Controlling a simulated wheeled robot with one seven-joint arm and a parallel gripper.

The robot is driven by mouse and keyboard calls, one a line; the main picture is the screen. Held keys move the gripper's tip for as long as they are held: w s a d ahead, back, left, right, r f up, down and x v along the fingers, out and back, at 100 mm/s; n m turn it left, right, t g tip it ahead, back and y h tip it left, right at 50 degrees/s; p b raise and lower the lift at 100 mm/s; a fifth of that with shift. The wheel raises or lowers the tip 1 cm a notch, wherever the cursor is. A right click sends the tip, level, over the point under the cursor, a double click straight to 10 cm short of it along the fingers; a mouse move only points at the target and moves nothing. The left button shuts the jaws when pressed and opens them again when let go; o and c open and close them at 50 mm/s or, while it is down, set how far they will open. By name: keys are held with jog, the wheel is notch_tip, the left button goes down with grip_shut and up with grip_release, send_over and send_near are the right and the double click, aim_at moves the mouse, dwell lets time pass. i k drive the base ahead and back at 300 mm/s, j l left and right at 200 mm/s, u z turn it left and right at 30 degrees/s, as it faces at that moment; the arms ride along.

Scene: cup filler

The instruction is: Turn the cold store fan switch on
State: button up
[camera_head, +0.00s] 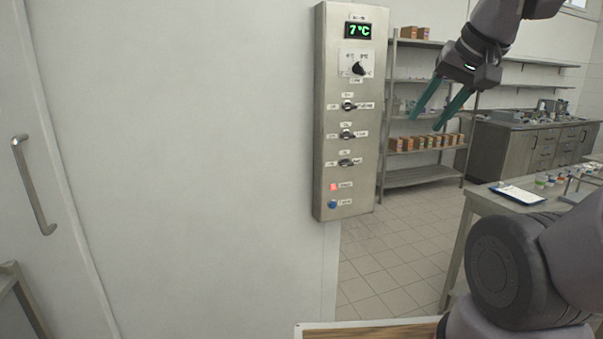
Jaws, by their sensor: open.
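A tall grey metal control panel (349,115) is mounted on the white wall, with a green display (358,31) reading 7 °C at its top. Below it is a black rotary knob (358,69). Under the knob are three small switches in a column: the upper switch (349,105), the middle switch (347,134) and the lower switch (346,162). Their labels are too small to read, so I cannot tell which is the fan switch. My gripper (424,122) has green fingers, is open and empty, and is right of the panel, apart from it.
A red lit indicator (334,187) and a blue button (333,204) are at the panel's bottom. A door handle (33,185) is at the left. A shelf rack (421,177) with boxes stands behind my gripper. A worktable (484,203) with a clipboard (517,194) is at the right.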

aim_at(345, 163)
jog(key=j, duration=0.65)
jog(key=i+j, duration=0.15)
jog(key=j, duration=0.55)
jog(key=z, duration=0.05)
